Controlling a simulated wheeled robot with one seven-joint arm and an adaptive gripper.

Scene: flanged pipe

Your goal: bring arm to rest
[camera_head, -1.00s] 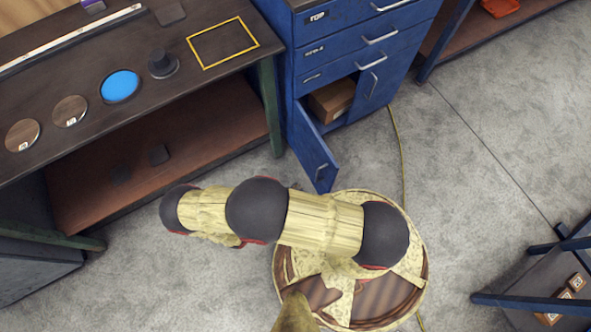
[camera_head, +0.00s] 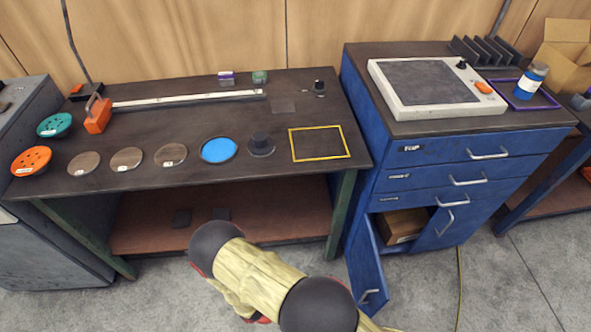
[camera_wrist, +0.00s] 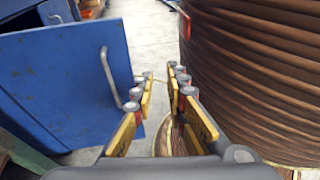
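My gripper (camera_wrist: 160,100) shows in the wrist view, with its two yellow-padded fingers apart and nothing between them. It points along the floor, between the open blue cabinet door (camera_wrist: 80,75) on the left and a ribbed brown column on the right that is my own body. In the head view my arm (camera_head: 265,285) hangs low in front of the workbench (camera_head: 330,105); the gripper itself is hidden there. The open cabinet door (camera_head: 366,275) stands just right of the arm, and I cannot tell the exact gap.
The blue cabinet (camera_head: 460,185) carries a grey-topped plate (camera_head: 435,88) and a blue-labelled bottle (camera_head: 531,80). Grey floor (camera_head: 530,275) is clear at right.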

